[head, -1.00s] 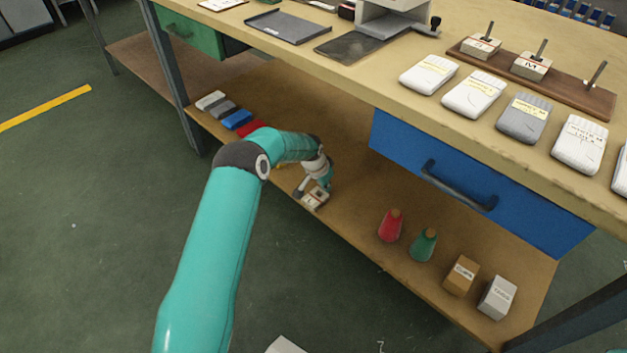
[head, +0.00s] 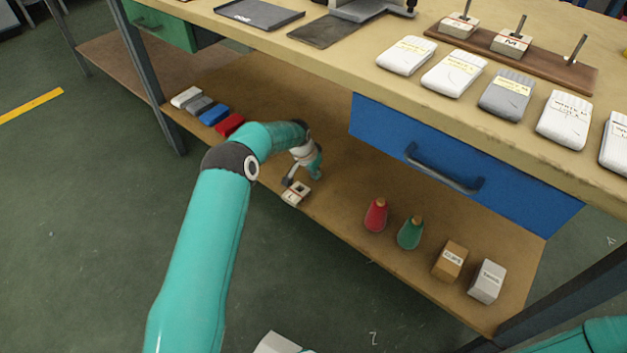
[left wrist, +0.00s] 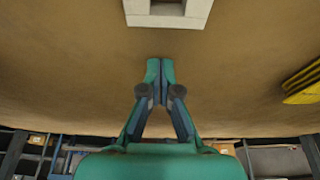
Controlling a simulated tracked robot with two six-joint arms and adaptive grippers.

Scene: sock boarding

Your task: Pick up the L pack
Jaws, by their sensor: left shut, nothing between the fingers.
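The L pack (head: 291,198) is a small pale block with a dark opening and a label on its front. It sits on the lower wooden shelf, near its front edge. It also shows at the top of the left wrist view (left wrist: 167,20), partly cut off by the frame. My left gripper (head: 291,181) is close beside the pack in the head view. In the left wrist view my left gripper (left wrist: 160,62) is shut and empty, with its tips pointing at the pack and a gap of shelf showing between. My right gripper is out of view.
Several folded packs, including a red one (head: 230,124), lie on the shelf to the left. A red cone (head: 376,215), a green cone (head: 411,233), a brown box (head: 450,261) and a grey box (head: 488,281) stand to the right. The bench's blue drawer (head: 460,165) overhangs the shelf.

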